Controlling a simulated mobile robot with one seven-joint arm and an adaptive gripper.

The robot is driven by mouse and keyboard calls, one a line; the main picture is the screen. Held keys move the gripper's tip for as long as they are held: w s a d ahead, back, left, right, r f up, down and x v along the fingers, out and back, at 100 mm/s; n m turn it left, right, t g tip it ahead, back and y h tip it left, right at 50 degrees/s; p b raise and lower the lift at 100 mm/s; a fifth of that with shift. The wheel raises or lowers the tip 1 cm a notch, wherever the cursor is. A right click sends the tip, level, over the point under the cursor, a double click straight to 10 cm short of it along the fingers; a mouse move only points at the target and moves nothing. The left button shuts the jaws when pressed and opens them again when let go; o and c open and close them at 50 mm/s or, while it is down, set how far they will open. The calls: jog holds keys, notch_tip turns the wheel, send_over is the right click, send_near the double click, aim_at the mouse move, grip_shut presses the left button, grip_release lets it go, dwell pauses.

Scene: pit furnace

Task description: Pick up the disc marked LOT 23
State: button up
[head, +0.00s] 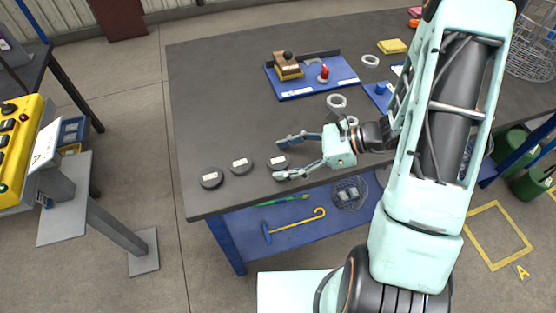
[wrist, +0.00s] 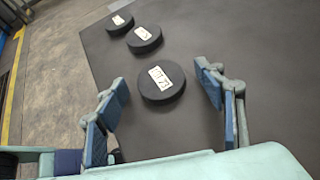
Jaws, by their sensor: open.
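Three dark round discs with white labels lie in a row on the dark table. In the head view they are the left disc (head: 211,178), the middle disc (head: 241,166) and the right disc (head: 279,161). The wrist view shows the near disc (wrist: 160,92), the second disc (wrist: 144,40) and the far disc (wrist: 119,24). The label prints are too small to read surely, so I cannot tell which is LOT 23. My gripper (head: 279,158) is open and empty, its fingers on either side of the right disc; contact is not visible.
The table's front-left edge (head: 188,190) is close to the discs. A yellow control panel (head: 18,140) stands to the left.

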jog(key=c, duration=1.5)
jog(key=shift+c, duration=0.4)
jog(key=shift+r, duration=0.1)
